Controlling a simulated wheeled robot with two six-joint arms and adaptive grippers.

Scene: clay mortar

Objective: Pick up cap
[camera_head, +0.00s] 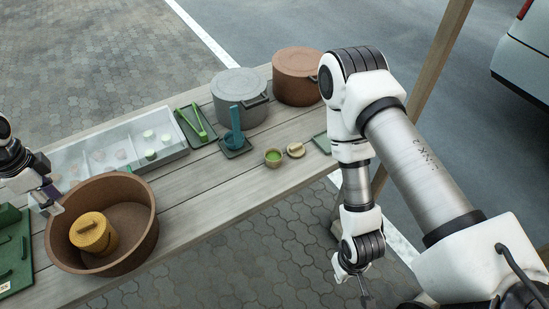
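A yellow-brown round pot with a handled cap (88,222) sits inside a wide brown bowl (140,240) at the left. A small tan lid (295,150) lies on the table beside a small cup of green content (273,157); I cannot tell which of these the task calls the cap. My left gripper (48,198) is at the left edge, by the bowl's upper left rim and apart from the pot. Its fingers are too small and dark to judge. My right gripper (352,278) hangs over the paving in front of the table, away from both lids, its finger opening unclear.
A pale compartment tray (70,160) with small cups stands behind the bowl. Green tongs (199,122) lie on a dark tray. A teal utensil (235,130), a grey pot (240,100) and a brown pot (297,80) stand further right. The wooden table (210,190) is clear in the middle.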

